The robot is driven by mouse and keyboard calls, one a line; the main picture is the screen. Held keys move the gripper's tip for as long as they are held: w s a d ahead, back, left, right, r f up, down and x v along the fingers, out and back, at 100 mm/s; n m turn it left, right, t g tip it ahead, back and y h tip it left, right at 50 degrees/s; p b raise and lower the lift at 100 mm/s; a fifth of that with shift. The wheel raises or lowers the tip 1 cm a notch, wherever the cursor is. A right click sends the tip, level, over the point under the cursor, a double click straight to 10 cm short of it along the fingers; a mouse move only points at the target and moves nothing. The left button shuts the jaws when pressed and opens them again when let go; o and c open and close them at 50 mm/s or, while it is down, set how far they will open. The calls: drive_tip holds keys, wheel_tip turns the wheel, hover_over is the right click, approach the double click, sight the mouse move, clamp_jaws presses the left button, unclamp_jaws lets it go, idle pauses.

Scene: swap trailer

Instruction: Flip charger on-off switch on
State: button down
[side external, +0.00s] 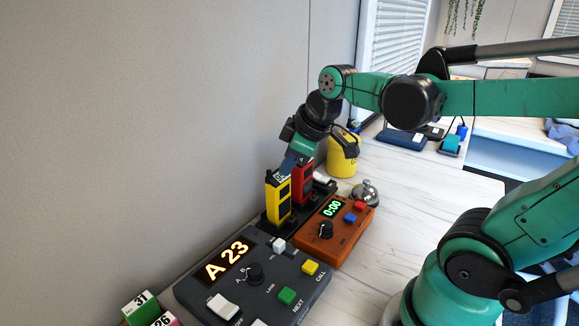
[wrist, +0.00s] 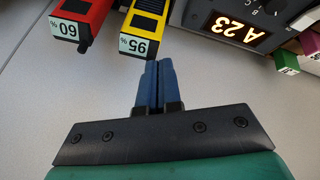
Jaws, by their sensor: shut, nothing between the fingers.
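The black charger base (side external: 268,222) stands by the wall and holds a yellow handset (side external: 279,202) and a red handset (side external: 303,185), both upright. A white rocker-like part (side external: 322,183) shows at the base's far end; I cannot tell its position or whether it is the on-off switch. My gripper (side external: 286,166) is shut and empty, with its blue fingertips by the top of the yellow handset. In the wrist view the fingertips (wrist: 157,68) are just below the yellow handset's "95%" end (wrist: 138,44); I cannot tell whether they touch. The red handset (wrist: 83,22) reads "60%".
A dark control box (side external: 255,283) reading "A 23" stands in front. An orange timer box (side external: 343,233) is at its right, with a silver bell (side external: 365,192) and yellow container (side external: 343,156) behind. The wall (side external: 150,130) is close on the left. White table (side external: 430,190) is clear at right.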

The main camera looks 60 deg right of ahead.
drive_tip(key=w+d+r+n+g, duration=0.1)
drive_tip(key=w+d+r+n, duration=0.1)
drive_tip(key=d+n, duration=0.65)
drive_tip(key=n+g, duration=0.1)
drive_tip(key=n, duration=0.4)
hover_over(316, 174)
drive_tip(key=s, duration=0.5)
drive_tip(key=shift+s+f+y, duration=0.2)
drive_tip(key=shift+f+y, duration=0.1)
drive_tip(key=x, duration=1.4)
drive_tip(key=shift+w+f+g, duration=0.1)
drive_tip(key=shift+f+g, duration=0.1)
drive_tip(key=shift+g, duration=0.1)
